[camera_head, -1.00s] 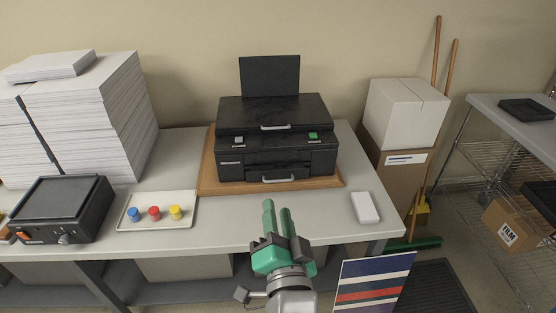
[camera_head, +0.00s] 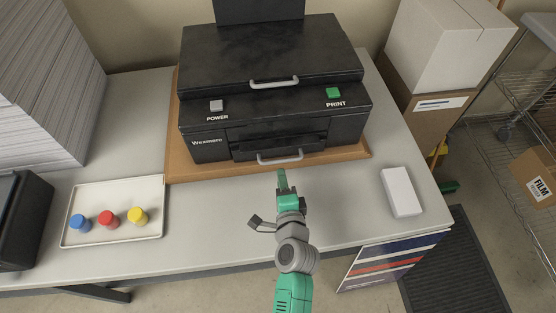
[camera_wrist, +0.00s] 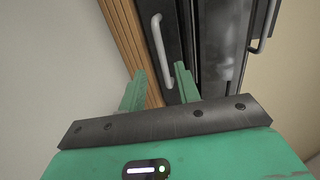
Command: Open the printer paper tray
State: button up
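The black printer (camera_head: 200,143) stands on a brown board on the table. Its paper tray (camera_head: 247,152) is the low front section with a silver handle (camera_head: 280,158); the tray looks closed. My green gripper (camera_head: 283,179) is just in front of this handle in the head view. In the wrist view my gripper (camera_wrist: 161,73) is open, its two fingers apart. The tray handle (camera_wrist: 158,40) runs lengthwise there, its near end between the fingertips, close to the right finger. I cannot tell whether they touch. The fingers overlap in the head view.
A second silver handle (camera_head: 274,84) is on the printer's upper lid. The POWER button (camera_head: 216,106) and green PRINT button (camera_head: 333,93) sit on its top. A white tray (camera_head: 76,193) with coloured caps is left; a white box (camera_head: 401,192) is right. The table front is clear.

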jog(key=b+x, duration=0.1)
jog(key=x, duration=0.5)
jog(key=shift+w, duration=0.15)
jog(key=shift+c, duration=0.3)
grip_shut()
